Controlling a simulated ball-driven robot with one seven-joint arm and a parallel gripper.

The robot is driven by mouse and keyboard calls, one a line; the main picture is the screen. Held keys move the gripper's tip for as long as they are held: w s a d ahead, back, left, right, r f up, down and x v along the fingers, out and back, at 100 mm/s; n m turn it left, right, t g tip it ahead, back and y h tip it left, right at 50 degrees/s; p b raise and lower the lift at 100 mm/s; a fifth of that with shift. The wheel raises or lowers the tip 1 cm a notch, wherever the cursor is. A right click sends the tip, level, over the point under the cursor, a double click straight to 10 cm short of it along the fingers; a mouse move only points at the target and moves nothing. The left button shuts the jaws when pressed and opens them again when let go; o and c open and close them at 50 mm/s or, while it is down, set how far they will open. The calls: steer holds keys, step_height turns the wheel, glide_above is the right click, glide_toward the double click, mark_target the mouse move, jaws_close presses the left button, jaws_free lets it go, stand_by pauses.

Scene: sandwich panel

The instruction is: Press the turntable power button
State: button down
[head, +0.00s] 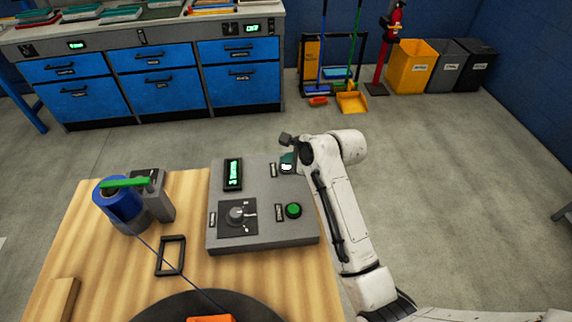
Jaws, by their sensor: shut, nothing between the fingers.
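A grey control panel (265,235) lies on the wooden table. The labels are too small to read, so I cannot tell which is the power button. The black turntable disc (165,308) is cut off by the bottom edge. My gripper (289,157) is shut and empty, over the panel's top right corner beside the white-lit control. I cannot tell whether it touches; my wrist partly hides it.
A blue spool (118,203) with a green bar on top stands left of the panel, its thread running to an orange object (210,318) on the disc. A small black frame (171,256) lies between. Blue cabinets (155,85) and bins (412,68) stand behind, apart.

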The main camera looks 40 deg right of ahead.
mark_target(289, 169)
steer(key=shift+f, duration=0.45)
stand_by(0.4)
steer(key=shift+r+p, duration=0.4)
steer(key=shift+p, duration=0.55)
step_height(289, 169, up, 6)
steer(key=p, duration=0.5)
steer(key=shift+r+p, duration=0.1)
steer(key=shift+p, duration=0.25)
steer(key=shift+s, duration=0.1)
